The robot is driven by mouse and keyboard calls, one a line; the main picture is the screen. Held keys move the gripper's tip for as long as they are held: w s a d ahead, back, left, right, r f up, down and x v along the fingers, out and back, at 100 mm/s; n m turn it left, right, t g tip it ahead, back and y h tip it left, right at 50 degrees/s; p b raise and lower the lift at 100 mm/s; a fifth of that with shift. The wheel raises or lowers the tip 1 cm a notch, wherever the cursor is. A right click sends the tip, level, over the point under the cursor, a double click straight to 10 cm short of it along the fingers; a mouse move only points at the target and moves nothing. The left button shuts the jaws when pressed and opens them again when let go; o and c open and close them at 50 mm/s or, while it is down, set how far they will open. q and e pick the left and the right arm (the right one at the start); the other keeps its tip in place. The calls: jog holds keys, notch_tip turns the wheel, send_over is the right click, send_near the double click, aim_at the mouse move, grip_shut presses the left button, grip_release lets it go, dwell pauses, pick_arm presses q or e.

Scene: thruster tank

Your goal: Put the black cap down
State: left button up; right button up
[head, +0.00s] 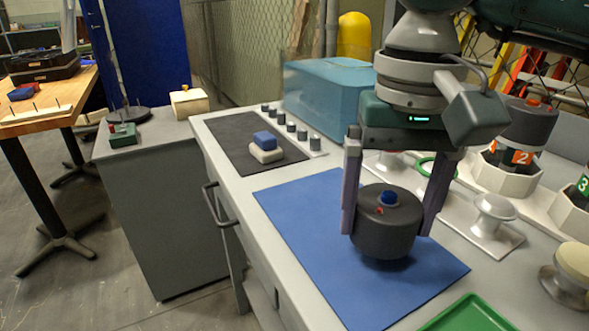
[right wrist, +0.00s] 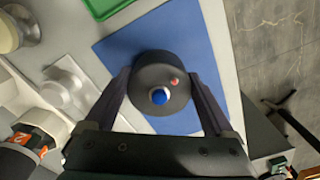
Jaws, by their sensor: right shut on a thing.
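The black cap (head: 386,232) is a dark round drum with a blue knob and a small red dot on top. My right gripper (head: 390,222) is shut on it, one finger on each side. The cap is upright over the blue mat (head: 310,225); I cannot tell for sure whether its underside touches the mat. In the right wrist view the cap (right wrist: 163,85) sits between the two fingers (right wrist: 165,88), with the blue mat (right wrist: 125,45) beneath. My left gripper is not in view.
A green tray (head: 470,318) lies at the mat's near right. White holders with numbered dark caps (head: 527,125) and a metal knob on a plate (head: 490,220) stand right. A dark mat (head: 232,140) with blue and white blocks (head: 265,145) and a translucent blue box (head: 330,95) are behind.

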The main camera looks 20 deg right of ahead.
aim_at(392, 199)
jog(key=o, duration=1)
jog(key=shift+c, duration=0.2)
jog(key=shift+r, duration=0.2)
notch_tip(392, 199, up, 13)
jog(key=p, duration=0.1)
jog(key=shift+f+p, duration=0.15)
jog(key=shift+p, duration=0.2)
